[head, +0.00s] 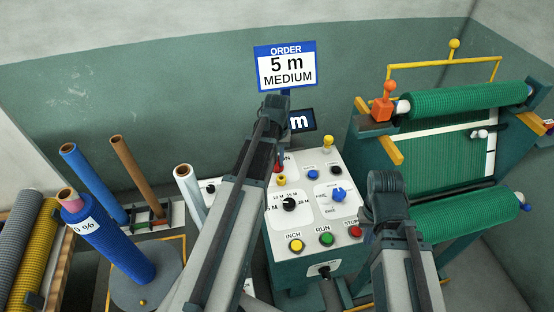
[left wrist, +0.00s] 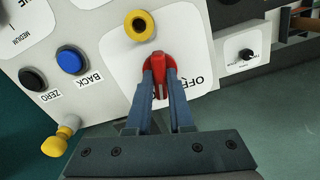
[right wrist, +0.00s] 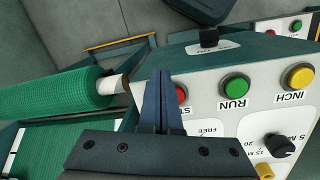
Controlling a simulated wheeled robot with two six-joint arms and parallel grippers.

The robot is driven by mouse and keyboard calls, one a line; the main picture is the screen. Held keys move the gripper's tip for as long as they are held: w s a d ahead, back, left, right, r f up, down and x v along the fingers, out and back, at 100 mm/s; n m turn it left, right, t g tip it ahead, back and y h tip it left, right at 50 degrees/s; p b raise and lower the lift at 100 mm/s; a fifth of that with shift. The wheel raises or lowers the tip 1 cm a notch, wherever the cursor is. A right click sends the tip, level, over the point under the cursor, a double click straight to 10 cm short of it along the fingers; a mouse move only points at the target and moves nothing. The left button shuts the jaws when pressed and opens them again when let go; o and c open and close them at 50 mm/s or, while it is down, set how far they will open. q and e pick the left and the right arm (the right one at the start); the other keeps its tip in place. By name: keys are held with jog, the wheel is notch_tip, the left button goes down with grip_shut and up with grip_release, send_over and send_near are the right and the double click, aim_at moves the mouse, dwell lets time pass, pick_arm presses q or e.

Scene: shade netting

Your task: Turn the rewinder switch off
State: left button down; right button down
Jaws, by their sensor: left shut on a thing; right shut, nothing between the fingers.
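The red rewinder switch (left wrist: 159,62) is on a white plate of the control panel (head: 310,170). An "OFF" label shows beside it in the left wrist view, partly covered by my fingers. My left gripper (left wrist: 160,82) is shut on the red handle. In the head view the switch (head: 278,168) shows as a small red spot below the end of my left arm. My right gripper (right wrist: 166,78) is shut and empty, beside the red stop button (right wrist: 181,94) in the right wrist view.
A yellow ringed part (left wrist: 140,25) sits close to the switch. Blue BACK (left wrist: 71,61) and black ZERO (left wrist: 33,79) buttons are near. RUN (right wrist: 235,87) and INCH (right wrist: 299,76) buttons lie along the panel's front edge. Green netting rolls (head: 465,98) stand at right.

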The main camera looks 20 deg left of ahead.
pick_arm(q)
jog(key=n, duration=1.1)
jog(key=shift+n, duration=0.4)
dwell(0.4)
jog(key=c, duration=0.8)
grip_release()
jog(key=shift+r, duration=0.1)
notch_tip(320, 180, up, 14)
jog(key=p, duration=1.3)
jog(key=shift+f+p, duration=0.2)
jog(key=shift+p, duration=0.2)
